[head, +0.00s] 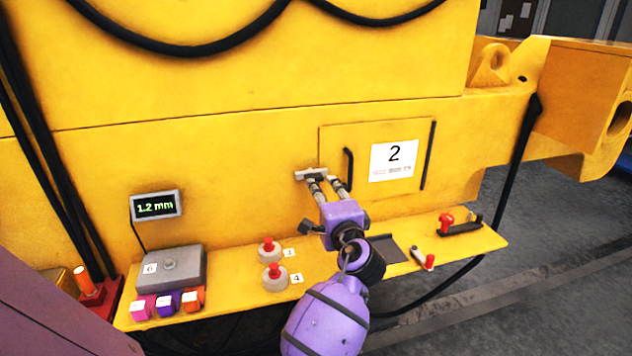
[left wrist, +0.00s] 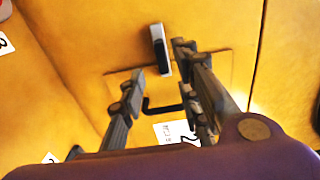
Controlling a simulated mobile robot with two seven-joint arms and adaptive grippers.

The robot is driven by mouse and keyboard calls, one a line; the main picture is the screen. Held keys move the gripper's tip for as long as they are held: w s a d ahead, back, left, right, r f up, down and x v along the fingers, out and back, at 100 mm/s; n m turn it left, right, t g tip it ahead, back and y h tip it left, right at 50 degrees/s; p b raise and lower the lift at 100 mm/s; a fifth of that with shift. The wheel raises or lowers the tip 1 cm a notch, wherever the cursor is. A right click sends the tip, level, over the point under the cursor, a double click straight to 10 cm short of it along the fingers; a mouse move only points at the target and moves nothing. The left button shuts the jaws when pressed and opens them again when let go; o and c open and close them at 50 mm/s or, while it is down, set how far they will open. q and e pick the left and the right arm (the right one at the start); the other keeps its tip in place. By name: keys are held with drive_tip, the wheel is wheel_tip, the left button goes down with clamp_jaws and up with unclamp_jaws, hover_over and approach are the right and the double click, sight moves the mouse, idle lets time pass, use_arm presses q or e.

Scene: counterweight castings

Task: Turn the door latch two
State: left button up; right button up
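Door two (head: 335,138) is a yellow panel with a white label "2" (head: 394,160) and a black handle (head: 348,169); it looks closed. Its latch (head: 304,175) is a small grey bar at the door's left edge, lying about level in the head view. My left gripper (head: 323,181) is at the latch. In the left wrist view its two fingers (left wrist: 159,60) are apart, with the latch (left wrist: 157,38) between them, closer to the right finger. Contact cannot be told. The black handle also shows in the left wrist view (left wrist: 160,109). My right gripper is not in view.
Below the door a yellow ledge (head: 225,262) holds red knobs (head: 274,270), a grey box (head: 180,265), coloured blocks (head: 167,303), and red-handled pieces (head: 446,222). A display (head: 157,206) reads 1.2 mm. Black cables hang at left and right.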

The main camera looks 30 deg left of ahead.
sight(314, 176)
use_arm(q)
drive_tip(key=x, duration=0.7)
drive_tip(key=shift+a+r+p, duration=0.15)
drive_tip(key=shift+a+p, duration=0.15)
clamp_jaws()
